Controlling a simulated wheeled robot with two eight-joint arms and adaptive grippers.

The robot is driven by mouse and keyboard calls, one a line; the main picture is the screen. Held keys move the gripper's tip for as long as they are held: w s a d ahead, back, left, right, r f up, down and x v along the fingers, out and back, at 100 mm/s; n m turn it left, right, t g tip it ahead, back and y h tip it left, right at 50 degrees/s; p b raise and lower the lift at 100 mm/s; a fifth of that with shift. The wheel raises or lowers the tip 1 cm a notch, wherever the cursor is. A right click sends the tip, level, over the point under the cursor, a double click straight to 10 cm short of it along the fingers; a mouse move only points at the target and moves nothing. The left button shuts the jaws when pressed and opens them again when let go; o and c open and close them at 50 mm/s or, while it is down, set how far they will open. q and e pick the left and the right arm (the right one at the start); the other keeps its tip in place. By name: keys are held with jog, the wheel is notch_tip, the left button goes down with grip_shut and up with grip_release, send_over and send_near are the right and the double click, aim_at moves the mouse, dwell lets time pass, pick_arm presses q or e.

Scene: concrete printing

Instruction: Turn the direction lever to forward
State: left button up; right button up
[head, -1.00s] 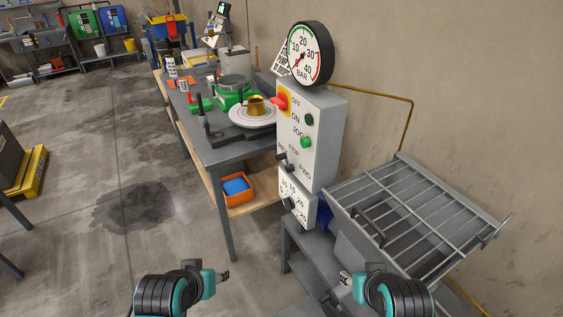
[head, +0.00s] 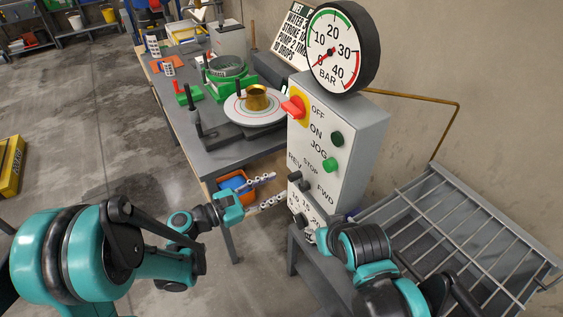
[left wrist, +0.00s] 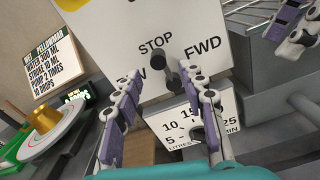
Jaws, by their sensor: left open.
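The direction lever (head: 303,186) is a short black handle on the front of the light grey control box (head: 342,135), below STOP and between the REV and FWD labels. It also shows in the left wrist view (left wrist: 171,76), just under STOP, with its end toward me. My left gripper (head: 278,190) is open and empty, just left of the lever in the head view. In the left wrist view its fingers (left wrist: 160,85) spread either side of the lever's line, apparently not touching it. My right gripper (left wrist: 284,40) is off to the right; its jaw state is unclear.
A pressure gauge (head: 341,50) tops the box. A table (head: 225,145) stands left, a metal grate (head: 465,235) right.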

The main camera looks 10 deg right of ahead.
aim_at(290, 178)
pick_arm(q)
jog(key=shift+w+d, duration=0.1)
jog(key=shift+w, duration=0.05)
jog(key=shift+w+d, duration=0.1)
jog(key=shift+d, duration=0.2)
jog(key=b+x, duration=0.1)
jog(key=x, duration=0.6)
jog(key=shift+r, duration=0.2)
jog(key=shift+a, duration=0.1)
grip_shut()
